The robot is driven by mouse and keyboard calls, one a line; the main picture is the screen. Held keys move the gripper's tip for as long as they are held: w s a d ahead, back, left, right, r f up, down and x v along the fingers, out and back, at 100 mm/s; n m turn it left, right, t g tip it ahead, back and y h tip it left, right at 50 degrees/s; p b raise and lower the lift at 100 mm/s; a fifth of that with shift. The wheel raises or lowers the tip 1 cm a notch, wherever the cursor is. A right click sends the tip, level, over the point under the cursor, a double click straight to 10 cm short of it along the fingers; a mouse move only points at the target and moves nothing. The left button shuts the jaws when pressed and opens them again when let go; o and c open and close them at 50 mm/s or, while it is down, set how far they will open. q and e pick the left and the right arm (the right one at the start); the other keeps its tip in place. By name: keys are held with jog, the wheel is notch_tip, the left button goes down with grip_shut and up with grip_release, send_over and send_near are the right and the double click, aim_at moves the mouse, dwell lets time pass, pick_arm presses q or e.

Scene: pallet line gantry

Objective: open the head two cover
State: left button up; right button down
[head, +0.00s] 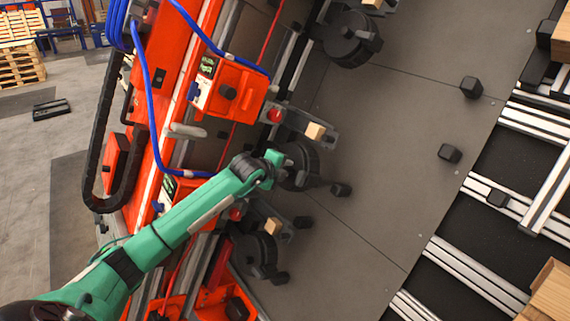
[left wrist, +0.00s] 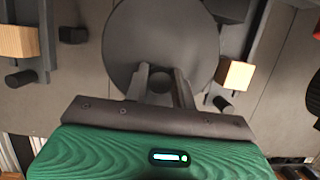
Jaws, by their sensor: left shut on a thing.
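The head two cover looks to be the dark round disc (head: 302,158) at the middle of three similar heads on the orange gantry, partly hidden by my gripper. It fills the upper middle of the left wrist view (left wrist: 160,35). My left gripper (head: 279,168) reaches it from the lower left on the green arm. In the left wrist view its two fingers (left wrist: 162,73) are shut on a small dark knob (left wrist: 160,82) in front of the disc. Whether the cover stands ajar cannot be told. My right gripper is not in view.
Similar dark discs sit above (head: 346,38) and below (head: 254,254) on the gantry. Blue hoses (head: 147,80) run along its orange boxes. Wood blocks (head: 315,131) jut out beside the heads. A grey floor panel lies right, then a railed conveyor (head: 510,207).

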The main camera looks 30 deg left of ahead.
pick_arm(q)
jog(key=shift+a+r, duration=0.15)
jog(key=shift+r, duration=0.05)
dwell(0.6)
jog(key=shift+s+a+r, duration=0.15)
jog(key=shift+a+r, duration=0.15)
jog(key=shift+a, duration=0.2)
jog(key=shift+s+a, duration=0.1)
jog(key=shift+a, duration=0.15)
jog(key=shift+s+a+r, duration=0.2)
jog(key=shift+s+a, duration=0.05)
jog(key=shift+a, duration=0.15)
jog(key=shift+s+a+r, duration=0.2)
jog(key=shift+a, duration=0.4)
jog(key=shift+s+a+r+b, duration=0.15)
jog(key=shift+s+a+b, duration=0.1)
jog(key=shift+a, duration=0.15)
jog(key=shift+s+a+r+b, duration=0.1)
jog(key=shift+a+b, duration=0.1)
jog(key=shift+a, duration=0.35)
